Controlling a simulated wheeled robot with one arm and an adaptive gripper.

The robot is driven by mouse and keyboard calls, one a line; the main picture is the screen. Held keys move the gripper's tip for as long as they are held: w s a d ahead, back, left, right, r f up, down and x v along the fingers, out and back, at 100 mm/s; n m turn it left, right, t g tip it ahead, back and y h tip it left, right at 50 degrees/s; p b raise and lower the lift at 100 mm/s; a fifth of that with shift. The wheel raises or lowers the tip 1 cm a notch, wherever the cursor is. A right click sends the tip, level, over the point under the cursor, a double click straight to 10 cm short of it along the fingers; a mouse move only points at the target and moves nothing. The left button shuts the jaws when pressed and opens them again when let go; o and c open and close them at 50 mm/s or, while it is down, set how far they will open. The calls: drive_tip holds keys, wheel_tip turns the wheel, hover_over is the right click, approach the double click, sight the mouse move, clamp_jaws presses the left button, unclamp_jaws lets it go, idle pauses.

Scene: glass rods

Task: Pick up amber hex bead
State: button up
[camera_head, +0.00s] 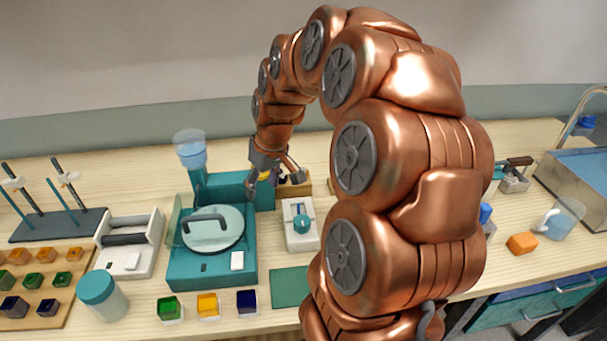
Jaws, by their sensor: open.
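My gripper (276,183) is open at the end of my copper arm, pointing down over the back of the bench. A small yellow-amber piece (264,175) shows between or just behind its fingers. It is too small to tell whether it is the amber hex bead, or whether the fingers touch it. An orange block (522,243) lies on the bench at the right, well away from my gripper; its exact shape is unclear. An amber-yellow block (207,305) sits at the front between a green and a dark blue one.
A teal machine with a round lid (212,228) stands left of my gripper. A white device with a teal knob (300,224) stands just in front. A wooden tray (60,312) of coloured blocks is at left. A clear beaker (566,215) stands at right.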

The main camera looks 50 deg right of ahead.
drive_tip(key=shift+m+t+h, duration=0.7)
drive_tip(key=shift+t+h, duration=0.1)
drive_tip(key=shift+t, duration=0.1)
drive_tip(key=d+f, duration=0.1)
drive_tip(key=d, duration=0.5)
drive_tip(key=w+d+f, duration=0.1)
drive_tip(key=d, duration=0.5)
drive_tip(key=w+d+f, duration=0.1)
drive_tip(key=d, duration=0.6)
drive_tip(key=shift+w+d+f, duration=0.1)
drive_tip(key=shift+w+f, duration=0.05)
drive_tip(key=shift+f, duration=0.1)
drive_tip(key=shift+p+x, duration=1.6)
drive_tip(key=shift+x, duration=1.75)
drive_tip(key=shift+a, duration=0.3)
clamp_jaws()
